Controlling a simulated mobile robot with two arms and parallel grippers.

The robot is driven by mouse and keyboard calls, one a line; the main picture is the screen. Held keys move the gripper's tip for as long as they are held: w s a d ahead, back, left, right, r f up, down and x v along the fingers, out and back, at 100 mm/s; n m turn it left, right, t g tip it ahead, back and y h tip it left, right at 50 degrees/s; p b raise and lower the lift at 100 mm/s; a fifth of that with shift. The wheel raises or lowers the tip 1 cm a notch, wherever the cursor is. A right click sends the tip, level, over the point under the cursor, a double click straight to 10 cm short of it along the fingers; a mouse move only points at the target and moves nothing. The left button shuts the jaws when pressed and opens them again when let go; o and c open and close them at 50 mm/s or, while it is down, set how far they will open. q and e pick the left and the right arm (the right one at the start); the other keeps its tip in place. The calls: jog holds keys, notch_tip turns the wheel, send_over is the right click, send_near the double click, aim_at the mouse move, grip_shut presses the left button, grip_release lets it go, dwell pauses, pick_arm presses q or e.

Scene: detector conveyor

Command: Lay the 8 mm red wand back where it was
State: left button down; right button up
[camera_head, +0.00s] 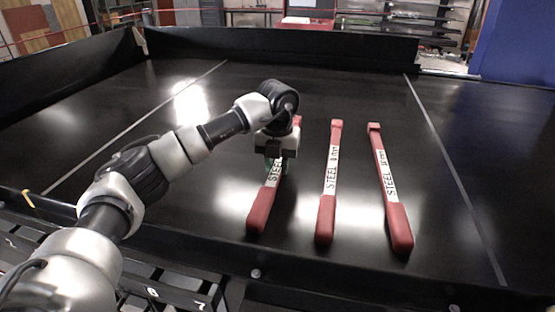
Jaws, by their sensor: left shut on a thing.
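Three red wands with white labels are on the black conveyor belt, side by side. My left gripper (276,153) is over the left wand (264,208) and shut on it around its label. That label reads STEEL, but my gripper hides its size. The wand's thick red handle points toward me, and its far tip shows just behind the gripper. I cannot tell whether it touches the belt or is slightly raised. The middle wand (327,210) and the right wand (396,218) lie apart from it. Their size marks are too small to read surely. My right gripper is out of view.
The black belt (120,165) is clear to the left of the wands and has pale lines (455,175) at both sides. A low black wall (300,45) runs along the back. A dark front rail (350,285) lies close to the handles.

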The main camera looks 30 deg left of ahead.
aim_at(278, 167)
pick_arm(q)
jog(key=shift+f, duration=0.1)
jog(key=c, duration=0.9)
grip_release()
jog(key=shift+r, duration=0.4)
notch_tip(278, 167, up, 7)
jog(key=b, duration=0.3)
jog(key=shift+f, duration=0.2)
notch_tip(278, 167, up, 5)
jog(key=shift+f, duration=0.1)
